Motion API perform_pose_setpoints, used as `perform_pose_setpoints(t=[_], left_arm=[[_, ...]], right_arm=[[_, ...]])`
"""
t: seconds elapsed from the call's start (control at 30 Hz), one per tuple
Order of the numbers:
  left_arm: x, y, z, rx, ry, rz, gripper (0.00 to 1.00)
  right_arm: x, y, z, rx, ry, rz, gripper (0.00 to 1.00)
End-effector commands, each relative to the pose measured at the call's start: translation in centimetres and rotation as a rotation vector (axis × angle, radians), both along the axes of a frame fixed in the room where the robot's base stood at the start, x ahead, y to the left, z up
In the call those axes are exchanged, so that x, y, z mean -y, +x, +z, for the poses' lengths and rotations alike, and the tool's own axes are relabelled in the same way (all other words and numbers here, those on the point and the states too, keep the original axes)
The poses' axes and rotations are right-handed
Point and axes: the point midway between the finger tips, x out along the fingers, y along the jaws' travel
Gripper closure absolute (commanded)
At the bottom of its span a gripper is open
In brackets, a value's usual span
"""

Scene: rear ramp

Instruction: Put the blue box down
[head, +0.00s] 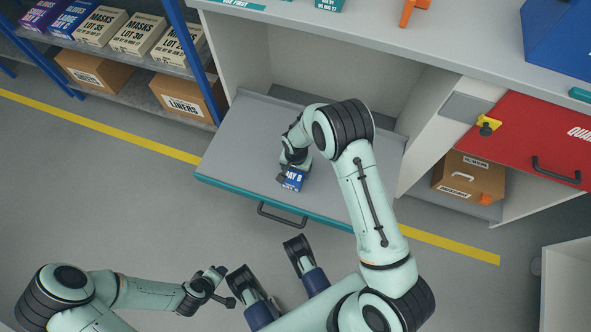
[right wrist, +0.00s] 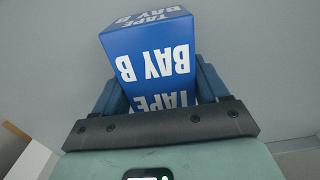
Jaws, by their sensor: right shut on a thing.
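The blue box (head: 292,180) with white lettering reading TAPE BAY B is held in my right gripper (head: 293,168). It also fills the middle of the right wrist view (right wrist: 152,62), between the two fingers (right wrist: 160,92). In the head view the box is over the grey pull-out shelf (head: 240,130) with the teal front edge, near its middle. I cannot tell whether its underside touches the shelf. My arm and gripper hide part of the box. My left gripper (head: 226,286) is spread open and empty, over the floor left of the shelf's handle.
The shelf around the box is clear. A black handle (head: 282,215) sits on its front edge. A red panel (head: 535,140) with a yellow latch (head: 487,125) is to the right, above a brown case (head: 468,178). A storage rack (head: 130,85) with boxes stands at upper left.

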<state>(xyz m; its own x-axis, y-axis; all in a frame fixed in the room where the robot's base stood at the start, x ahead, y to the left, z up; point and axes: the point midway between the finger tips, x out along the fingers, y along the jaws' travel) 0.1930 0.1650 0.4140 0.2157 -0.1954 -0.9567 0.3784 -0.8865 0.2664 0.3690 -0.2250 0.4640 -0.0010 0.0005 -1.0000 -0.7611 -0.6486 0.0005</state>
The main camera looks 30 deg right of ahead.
Motion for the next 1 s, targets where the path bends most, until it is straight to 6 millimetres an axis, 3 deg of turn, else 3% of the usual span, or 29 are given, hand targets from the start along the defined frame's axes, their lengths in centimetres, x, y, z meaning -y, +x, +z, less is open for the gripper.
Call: perform_pose_setpoints(t=[0.4, 0.43, 0.5, 0.83, 1.0], left_arm=[[-0.2, 0.3, -0.3, 0.008, 0.004, 0.004, 0.51], [-0.2, 0.3, -0.2, 0.008, 0.004, 0.004, 0.51], [-0.2, 0.3, -0.2, 0.009, 0.004, 0.004, 0.51], [-0.1, 0.1, 0.0, 0.004, 0.002, 0.001, 0.51], [0.4, -0.8, 0.8, -0.019, -0.010, -0.008, 0.51]], right_arm=[[0.0, 0.1, -0.5, 0.002, 0.001, 0.001, 0.64], [0.0, 0.1, -0.5, 0.001, 0.000, 0.001, 0.17], [0.0, 0.1, -0.4, 0.001, 0.000, 0.001, 0.01], [0.0, 0.0, -0.1, 0.002, 0.001, 0.000, 0.01], [0.0, 0.1, 2.3, 0.005, 0.000, 0.001, 0.01]])
